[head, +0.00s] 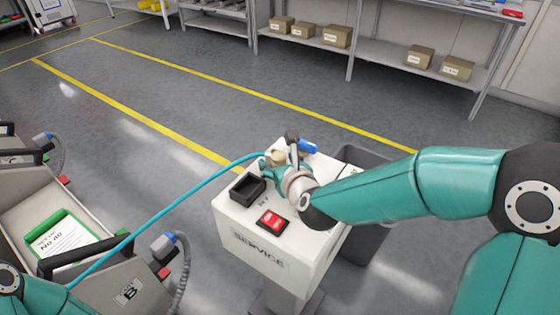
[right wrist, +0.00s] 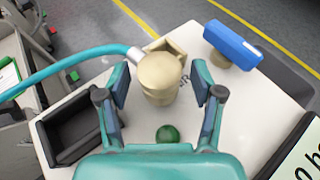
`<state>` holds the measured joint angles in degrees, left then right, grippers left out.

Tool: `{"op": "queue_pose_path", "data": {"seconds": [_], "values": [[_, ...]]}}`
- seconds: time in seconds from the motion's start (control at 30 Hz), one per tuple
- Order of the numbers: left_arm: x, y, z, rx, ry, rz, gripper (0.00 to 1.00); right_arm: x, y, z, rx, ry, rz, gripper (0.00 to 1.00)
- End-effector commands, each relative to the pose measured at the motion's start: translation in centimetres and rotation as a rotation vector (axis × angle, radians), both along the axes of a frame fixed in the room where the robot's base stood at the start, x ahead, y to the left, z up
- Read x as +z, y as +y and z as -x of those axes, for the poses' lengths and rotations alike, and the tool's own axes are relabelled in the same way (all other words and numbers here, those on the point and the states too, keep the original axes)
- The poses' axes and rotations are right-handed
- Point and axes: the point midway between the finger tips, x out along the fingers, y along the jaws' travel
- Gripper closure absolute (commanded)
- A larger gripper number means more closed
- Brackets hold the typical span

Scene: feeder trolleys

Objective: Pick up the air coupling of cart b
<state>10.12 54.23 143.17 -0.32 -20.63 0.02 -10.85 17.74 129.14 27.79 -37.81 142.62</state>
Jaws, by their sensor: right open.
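The air coupling (right wrist: 160,76), a tan, brass-coloured round fitting with a cyan hose (right wrist: 75,70), stands at the top of the white service pedestal (head: 265,247). In the head view the hose (head: 165,213) runs down left towards the cart marked B (head: 158,292). My right gripper (head: 289,170) is over the pedestal top. In the right wrist view its open fingers (right wrist: 160,84) stand either side of the coupling, with a visible gap on both sides. The gripper partly hides the coupling in the head view. My left gripper does not show.
On the pedestal are a black open holder (head: 247,189), a red switch (head: 272,221) and a blue handle (head: 307,146), close to the right gripper. A dark bin (head: 372,240) stands behind right. Shelves with boxes (head: 337,37) line the back. The floor between is clear.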

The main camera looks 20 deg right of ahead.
Motion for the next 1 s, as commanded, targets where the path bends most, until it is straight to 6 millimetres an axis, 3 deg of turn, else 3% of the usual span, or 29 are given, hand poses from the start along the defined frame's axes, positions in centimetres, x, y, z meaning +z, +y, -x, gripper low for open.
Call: {"op": "queue_pose_path", "data": {"seconds": [0.23, 0.63, 1.0], "values": [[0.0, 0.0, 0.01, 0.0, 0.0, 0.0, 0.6, -0.08, -0.01, -0.14, 0.0, 0.0, 0.0, 0.35], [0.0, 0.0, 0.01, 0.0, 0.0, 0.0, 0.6, -0.05, 0.01, -0.12, 0.001, 0.0, 0.001, 1.0], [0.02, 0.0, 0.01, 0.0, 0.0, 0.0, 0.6, 0.06, 0.03, -0.14, 0.001, -0.002, 0.001, 1.0]]}}
